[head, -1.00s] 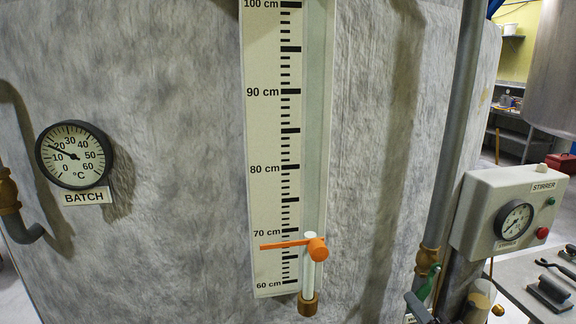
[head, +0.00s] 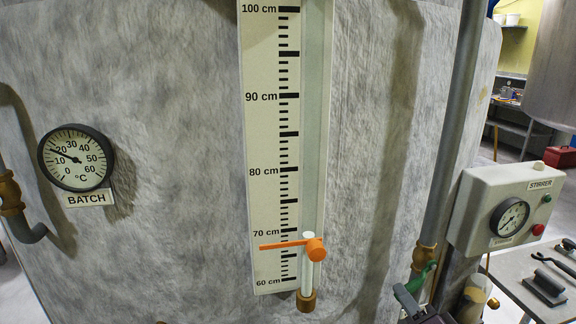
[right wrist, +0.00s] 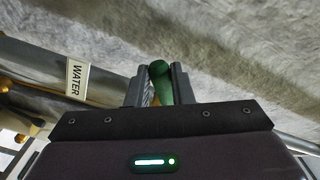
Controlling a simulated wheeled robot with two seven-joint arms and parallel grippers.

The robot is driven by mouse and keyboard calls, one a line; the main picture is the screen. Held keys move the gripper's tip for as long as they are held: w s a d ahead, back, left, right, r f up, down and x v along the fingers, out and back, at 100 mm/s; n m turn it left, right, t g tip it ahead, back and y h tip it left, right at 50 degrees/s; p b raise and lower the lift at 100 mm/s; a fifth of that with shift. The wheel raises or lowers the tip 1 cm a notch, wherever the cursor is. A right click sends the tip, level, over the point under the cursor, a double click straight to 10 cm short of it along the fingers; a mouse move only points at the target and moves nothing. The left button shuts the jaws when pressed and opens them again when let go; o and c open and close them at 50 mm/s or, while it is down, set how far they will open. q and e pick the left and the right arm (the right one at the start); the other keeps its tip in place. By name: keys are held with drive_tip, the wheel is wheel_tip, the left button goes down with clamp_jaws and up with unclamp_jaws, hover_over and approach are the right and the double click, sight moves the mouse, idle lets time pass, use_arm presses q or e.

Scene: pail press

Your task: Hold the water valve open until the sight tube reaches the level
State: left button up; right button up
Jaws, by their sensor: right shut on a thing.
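The sight tube (head: 316,150) runs up the tank front beside a cm scale (head: 263,190). A pale column (head: 308,270) stands in its lower end, its top near the 70 cm mark. An orange level pointer (head: 285,245) lies across the scale a little below 70 cm, so the column's top shows slightly above it. The green water valve handle (head: 421,280) is at the lower right by the pipe. My right gripper (right wrist: 159,82) is shut on this green handle (right wrist: 160,72), between its two fingers. The valve body is mostly hidden. My left gripper is not in view.
A BATCH thermometer (head: 76,158) is on the tank at left. A grey pipe (head: 457,130) rises right of the scale. A STIRRER box (head: 480,195) with a dial and buttons stands beside a table (head: 520,265) at right. A WATER label (right wrist: 77,83) shows in the wrist view.

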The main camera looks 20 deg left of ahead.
drive_tip(key=shift+s+a+r+p, duration=0.2)
drive_tip(key=shift+a+r+p, duration=0.1)
drive_tip(key=shift+r+p, duration=0.25)
drive_tip(key=shift+s+a+r+p, duration=0.25)
drive_tip(key=shift+r+p, duration=0.2)
drive_tip(key=shift+r, duration=0.2)
drive_tip(key=shift+o, duration=0.2)
wheel_tip(320, 180, up, 3)
drive_tip(key=p, duration=0.3)
drive_tip(key=shift+a, duration=0.15)
drive_tip(key=shift+r, duration=0.1)
drive_tip(key=o, duration=0.8)
drive_tip(key=shift+o, duration=0.4)
